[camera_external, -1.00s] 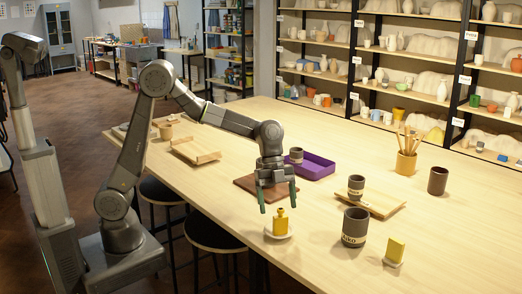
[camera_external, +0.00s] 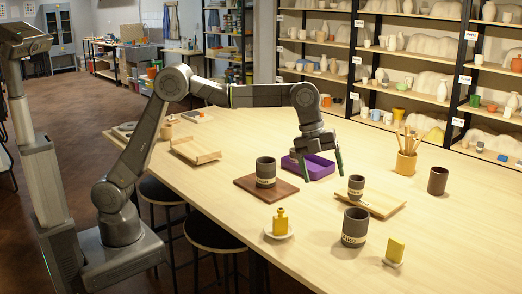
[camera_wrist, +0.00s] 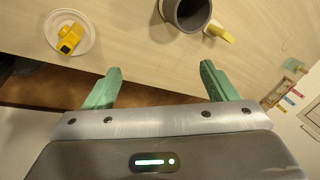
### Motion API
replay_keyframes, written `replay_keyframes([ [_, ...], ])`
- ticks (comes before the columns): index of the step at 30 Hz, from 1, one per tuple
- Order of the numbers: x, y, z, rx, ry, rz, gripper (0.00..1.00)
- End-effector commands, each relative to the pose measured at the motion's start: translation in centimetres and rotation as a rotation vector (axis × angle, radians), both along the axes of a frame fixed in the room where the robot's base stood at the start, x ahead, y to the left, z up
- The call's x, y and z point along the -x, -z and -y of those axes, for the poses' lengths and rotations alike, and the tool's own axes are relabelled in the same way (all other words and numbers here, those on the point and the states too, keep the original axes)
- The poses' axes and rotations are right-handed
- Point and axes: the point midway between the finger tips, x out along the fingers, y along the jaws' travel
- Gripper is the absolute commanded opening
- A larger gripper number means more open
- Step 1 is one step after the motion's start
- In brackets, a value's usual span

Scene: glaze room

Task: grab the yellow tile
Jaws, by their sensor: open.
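The yellow tile (camera_external: 395,250) stands upright on a small white dish (camera_external: 387,262) near the front right of the table. In the wrist view the tile (camera_wrist: 220,33) is at the upper right, beside the large grey cup. My gripper (camera_external: 322,168) is open and empty above the table, behind and to the left of the tile, apart from it. In the wrist view its green fingers (camera_wrist: 160,73) are spread with nothing between them.
A large grey cup (camera_external: 354,229) stands just left of the tile. A smaller cup (camera_external: 356,186) is on a wooden board (camera_external: 379,206) behind it. A purple tray (camera_external: 318,167), a brown board with a cup (camera_external: 265,170), a brush pot (camera_external: 406,163) and a dark cup (camera_external: 437,181) stand farther back.

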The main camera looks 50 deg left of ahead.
Motion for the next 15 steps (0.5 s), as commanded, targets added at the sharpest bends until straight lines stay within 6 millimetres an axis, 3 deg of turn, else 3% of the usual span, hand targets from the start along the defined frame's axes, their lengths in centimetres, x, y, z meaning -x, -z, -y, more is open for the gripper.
replay_keyframes([
  [1,-0.4,-0.2,2.5,-0.010,0.088,0.066,0.80],
  [6,-1.4,-0.1,8.9,-0.046,0.346,0.278,0.80],
  [15,-1.4,0.1,15.2,-0.098,0.601,0.496,0.80],
])
